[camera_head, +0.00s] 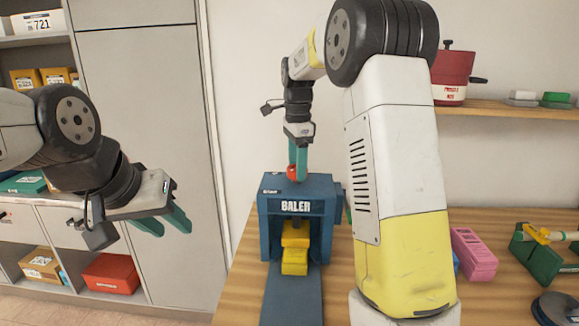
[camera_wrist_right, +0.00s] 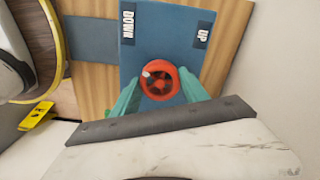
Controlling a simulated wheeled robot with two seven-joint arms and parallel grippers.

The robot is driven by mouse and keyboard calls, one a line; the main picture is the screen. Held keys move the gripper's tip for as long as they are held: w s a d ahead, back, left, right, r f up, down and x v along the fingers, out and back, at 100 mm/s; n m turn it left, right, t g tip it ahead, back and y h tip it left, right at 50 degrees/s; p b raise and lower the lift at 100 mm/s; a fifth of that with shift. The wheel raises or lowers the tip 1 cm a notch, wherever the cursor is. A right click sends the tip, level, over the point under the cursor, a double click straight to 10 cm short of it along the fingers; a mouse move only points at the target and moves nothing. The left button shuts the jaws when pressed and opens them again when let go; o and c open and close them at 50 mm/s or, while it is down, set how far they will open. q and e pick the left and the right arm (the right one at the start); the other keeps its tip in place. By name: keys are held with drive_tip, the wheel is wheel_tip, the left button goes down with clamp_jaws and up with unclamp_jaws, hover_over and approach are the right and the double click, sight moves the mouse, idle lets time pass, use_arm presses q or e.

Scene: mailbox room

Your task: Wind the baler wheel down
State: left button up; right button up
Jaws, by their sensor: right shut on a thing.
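The blue baler (camera_head: 270,222) stands on the wooden table, with a yellow block (camera_head: 295,262) in its front opening. Its red wheel (camera_wrist_right: 160,81) sits on the blue top, between labels "DOWN" and "UP" in the right wrist view. In the head view the wheel (camera_head: 292,172) is partly hidden by my fingers. My right gripper (camera_head: 298,168) points down from above and is shut on the wheel, one teal finger on each side in the wrist view (camera_wrist_right: 160,90). My left gripper (camera_head: 164,222) hangs open and empty at the left, away from the baler.
My right arm hides part of the table right of the baler. A wall shelf (camera_head: 510,109) holds a red pot (camera_head: 453,70). Shelving with boxes and a grey cabinet (camera_head: 145,120) stand at the left.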

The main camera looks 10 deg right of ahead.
drive_tip(key=shift+w+r+m, duration=0.1)
drive_tip(key=shift+m, duration=1)
drive_tip(key=o, duration=1.4)
drive_tip(key=shift+c, duration=0.2)
wheel_tip(320, 180, up, 8)
drive_tip(key=shift+f, duration=0.25)
drive_tip(key=shift+r, duration=0.1)
